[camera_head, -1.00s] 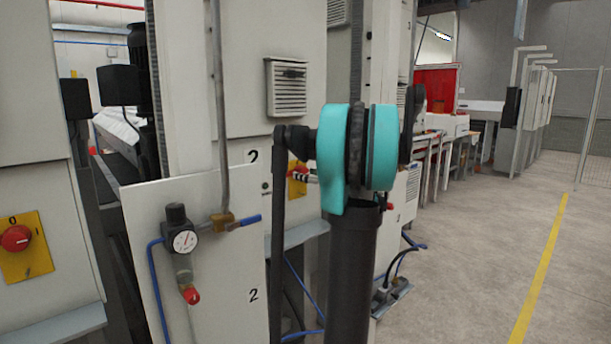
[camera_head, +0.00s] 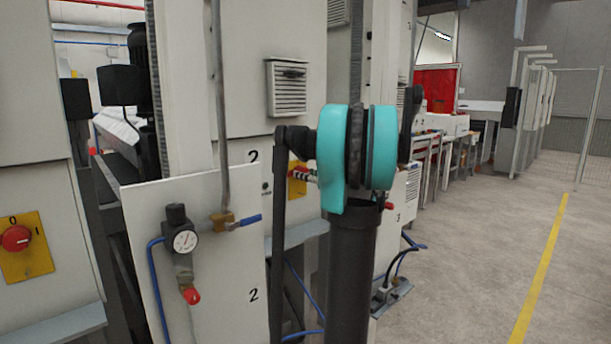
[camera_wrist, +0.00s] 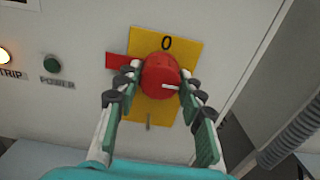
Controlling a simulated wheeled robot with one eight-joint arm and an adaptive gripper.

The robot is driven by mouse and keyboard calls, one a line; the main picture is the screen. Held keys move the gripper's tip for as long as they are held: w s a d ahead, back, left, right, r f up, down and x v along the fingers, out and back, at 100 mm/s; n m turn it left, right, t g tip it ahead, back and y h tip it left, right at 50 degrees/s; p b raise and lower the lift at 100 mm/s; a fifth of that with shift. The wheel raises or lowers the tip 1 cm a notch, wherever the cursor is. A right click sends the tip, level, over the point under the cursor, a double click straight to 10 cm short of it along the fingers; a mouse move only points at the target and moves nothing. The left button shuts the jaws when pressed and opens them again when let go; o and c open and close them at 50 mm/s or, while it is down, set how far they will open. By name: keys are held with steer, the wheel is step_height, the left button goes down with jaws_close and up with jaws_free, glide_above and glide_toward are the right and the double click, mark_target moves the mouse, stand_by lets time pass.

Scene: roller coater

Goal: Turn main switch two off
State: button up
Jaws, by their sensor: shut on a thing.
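The main switch is a red round knob (camera_wrist: 160,76) on a yellow plate (camera_wrist: 190,55) in the wrist view. The plate has a 0 at the top and a faint mark below the knob. A white line on the knob points right. A red strip (camera_wrist: 119,61) shows left of the knob. My gripper (camera_wrist: 159,74) is shut on the knob, one finger on each side. In the head view the yellow plate (camera_head: 297,187) is small and partly hidden behind my arm, and the panel there bears a 2.
A green POWER button (camera_wrist: 52,64) and a lit TRIP lamp (camera_wrist: 4,57) sit left of the switch. Another red switch (camera_head: 16,238) is on the left panel. A pressure gauge (camera_head: 184,241) with pipes stands in front. The floor at the right is clear.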

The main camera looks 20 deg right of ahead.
steer(key=shift+n, duration=8.9)
steer(key=o, duration=1.2)
steer(key=shift+c, duration=0.2)
steer(key=shift+s, duration=0.15)
steer(key=v, duration=1.1)
steer(key=shift+s, duration=0.4)
